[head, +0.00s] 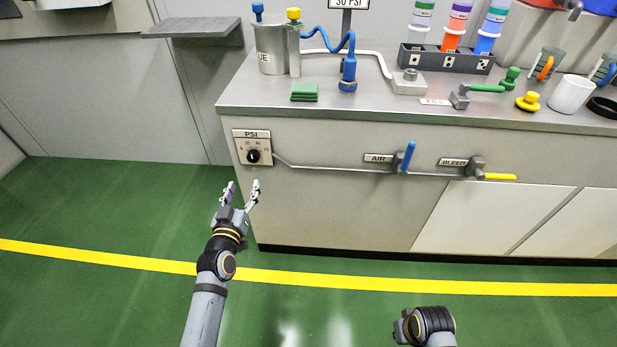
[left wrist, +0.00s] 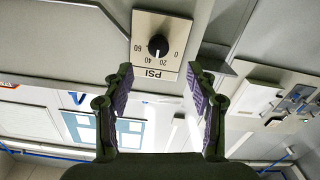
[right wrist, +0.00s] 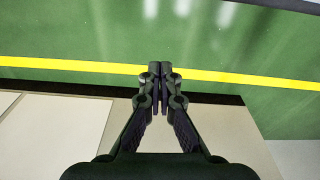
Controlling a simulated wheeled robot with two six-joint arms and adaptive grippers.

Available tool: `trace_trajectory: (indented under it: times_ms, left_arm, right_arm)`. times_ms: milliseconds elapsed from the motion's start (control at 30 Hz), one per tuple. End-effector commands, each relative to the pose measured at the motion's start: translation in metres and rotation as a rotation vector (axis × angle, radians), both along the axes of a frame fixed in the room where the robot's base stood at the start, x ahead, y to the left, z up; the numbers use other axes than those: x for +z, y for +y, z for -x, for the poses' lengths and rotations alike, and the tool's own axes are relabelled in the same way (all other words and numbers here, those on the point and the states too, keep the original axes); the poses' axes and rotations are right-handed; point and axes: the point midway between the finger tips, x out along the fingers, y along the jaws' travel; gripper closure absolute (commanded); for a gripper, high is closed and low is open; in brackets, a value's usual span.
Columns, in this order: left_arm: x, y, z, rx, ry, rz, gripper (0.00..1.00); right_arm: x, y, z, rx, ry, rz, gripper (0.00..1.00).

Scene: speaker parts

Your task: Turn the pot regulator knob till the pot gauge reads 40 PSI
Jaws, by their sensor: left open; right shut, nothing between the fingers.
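The regulator knob (head: 253,156) is a small black dial on a pale PSI plate (head: 251,134) at the left end of the cabinet front. In the left wrist view the knob (left wrist: 158,45) appears upside down, with a scale marked 0, 20, 40, 60. My right gripper (right wrist: 160,70) is shut and empty, low over the floor.
A pipe runs from the plate to the AIR valve's blue lever (head: 408,156) and the BLEED valve's yellow lever (head: 498,177). On the counter (head: 370,112) above stand a metal pot (head: 270,50), a blue regulator fitting (head: 348,72) and a bottle rack (head: 445,60). The green floor is clear.

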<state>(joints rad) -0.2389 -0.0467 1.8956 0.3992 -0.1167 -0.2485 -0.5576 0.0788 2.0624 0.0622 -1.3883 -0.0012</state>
Motion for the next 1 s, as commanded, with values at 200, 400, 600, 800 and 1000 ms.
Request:
trace_trajectory:
  times_ms: [200,400,600,800,1000]
  left_arm:
    - [0.011,0.0,-0.004,0.002,-0.023,0.003,0.42]
    - [0.012,-0.001,-0.037,0.001,-0.023,0.002,0.42]
    - [0.011,-0.002,-0.079,0.001,-0.022,0.002,0.42]
    - [0.01,-0.003,-0.102,0.001,-0.021,0.003,0.42]
    - [0.009,-0.003,-0.105,0.001,-0.02,0.003,0.42]
  right_arm:
    - [0.005,0.001,0.0,0.001,0.0,-0.001,1.0]
    - [-0.007,-0.002,-0.001,-0.002,-0.001,0.004,1.0]
    - [-0.011,-0.002,-0.001,-0.004,-0.004,0.004,1.0]
    - [-0.005,-0.001,-0.002,-0.001,-0.004,0.003,1.0]
    - [-0.004,-0.001,-0.001,-0.001,-0.004,0.002,1.0]
